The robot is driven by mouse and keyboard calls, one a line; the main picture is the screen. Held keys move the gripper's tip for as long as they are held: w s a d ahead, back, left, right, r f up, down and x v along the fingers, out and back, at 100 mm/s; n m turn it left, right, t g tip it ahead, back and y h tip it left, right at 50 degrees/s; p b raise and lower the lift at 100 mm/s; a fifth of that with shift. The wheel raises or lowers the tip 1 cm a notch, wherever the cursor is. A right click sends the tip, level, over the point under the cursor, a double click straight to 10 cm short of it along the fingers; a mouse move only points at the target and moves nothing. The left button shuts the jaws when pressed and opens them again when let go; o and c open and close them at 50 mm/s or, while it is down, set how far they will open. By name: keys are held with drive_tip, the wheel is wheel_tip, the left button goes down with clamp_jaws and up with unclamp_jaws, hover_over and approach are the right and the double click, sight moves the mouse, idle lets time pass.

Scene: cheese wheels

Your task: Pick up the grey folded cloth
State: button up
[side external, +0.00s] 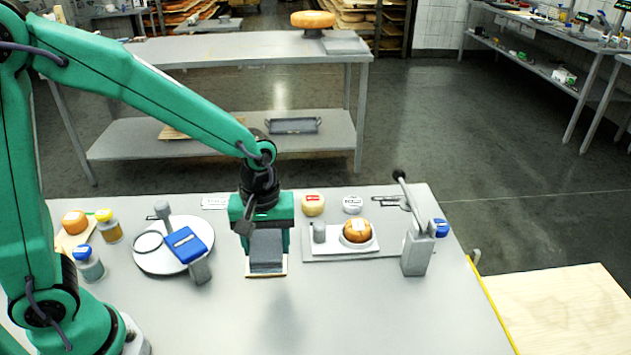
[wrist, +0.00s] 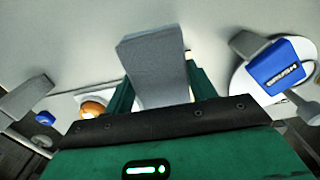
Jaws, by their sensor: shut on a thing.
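The grey folded cloth (side external: 266,250) is between the fingers of my gripper (side external: 266,246) in the side external view. My gripper is shut on it, with one green finger on each side. A thin pale edge with an orange-brown line shows along the cloth's bottom. A dark patch, like a shadow, lies on the table in front of it. In the wrist view the cloth (wrist: 158,65) stands out from between the green fingers of my gripper (wrist: 158,90). Whether the cloth touches the table is hard to tell.
To the left is a round white plate (side external: 150,259) with a blue-topped device (side external: 187,244), beside jars. To the right, a cheese wheel (side external: 357,232) sits on a white tray, near a grey upright stand (side external: 415,254). The table's front middle is clear.

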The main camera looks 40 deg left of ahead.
sight(269, 258)
drive_tip(key=shift+s+d+r, duration=0.6)
drive_tip(key=shift+d, duration=0.25)
drive_tip(key=shift+s+d+r, duration=0.6)
drive_tip(key=shift+d, duration=0.25)
drive_tip(key=o, duration=0.4)
drive_tip(key=c, duration=0.3)
drive_tip(key=w+d+r, duration=0.1)
drive_tip(key=w+d, duration=0.1)
drive_tip(key=w, duration=0.8)
drive_tip(key=w+d, duration=0.3)
drive_tip(key=w, duration=0.8)
drive_tip(key=shift+w+d+r, duration=0.25)
drive_tip(key=shift+r, duration=0.15)
